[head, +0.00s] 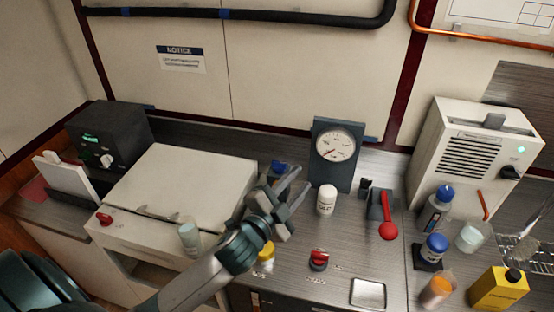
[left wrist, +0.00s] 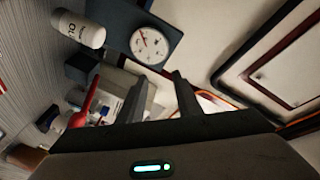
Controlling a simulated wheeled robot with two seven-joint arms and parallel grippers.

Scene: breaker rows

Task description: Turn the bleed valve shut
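My left gripper (head: 298,186) is raised over the bench, left of the pressure gauge (head: 336,146). Its two fingers are apart with nothing between them; they also show apart in the left wrist view (left wrist: 160,92). A blue-handled part (head: 279,167) sits behind the gripper, partly hidden by it. A red knob (head: 319,259) is on the bench front, below and right of the gripper. A red-ended lever (head: 387,228) stands right of the gauge. I cannot tell which of these is the bleed valve. The gauge (left wrist: 151,45) also shows in the wrist view. My right gripper is not in view.
A white box (head: 180,190) with a red knob is at left.

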